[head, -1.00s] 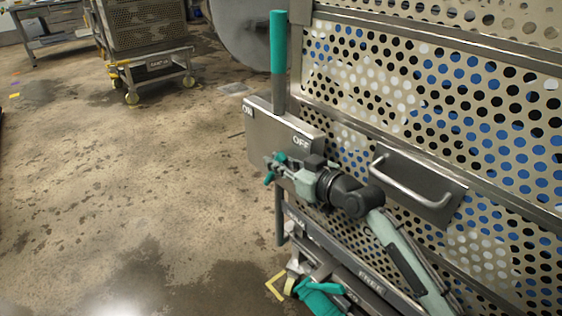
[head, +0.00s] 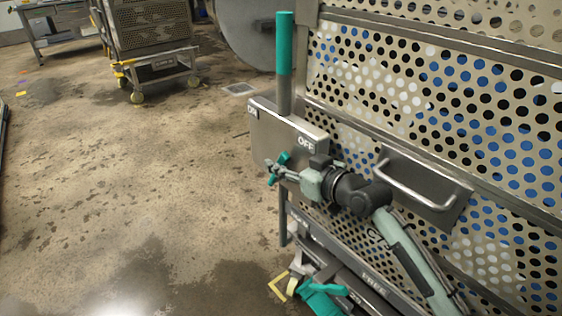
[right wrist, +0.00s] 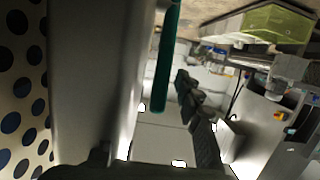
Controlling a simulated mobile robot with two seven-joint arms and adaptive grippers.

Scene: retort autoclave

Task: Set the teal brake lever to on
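The brake lever stands nearly upright, with a teal grip (head: 284,43) on a grey shaft. It rises from behind a metal plate (head: 285,135) marked ON at its left end and OFF at its right end. The shaft is between the two marks. My right gripper (head: 277,169) is in front of the plate's lower part, below the lever, with its teal fingertips apart and nothing seen between them. A teal strip (right wrist: 166,60), seemingly the lever's grip, shows in the right wrist view beside a pale grey surface. My left gripper is not in view.
A perforated cart wall (head: 430,90) with a metal handle (head: 415,190) fills the right side. A teal pedal (head: 322,298) is by the cart's lower rail, marked FREE. Another cart (head: 150,40) stands farther back.

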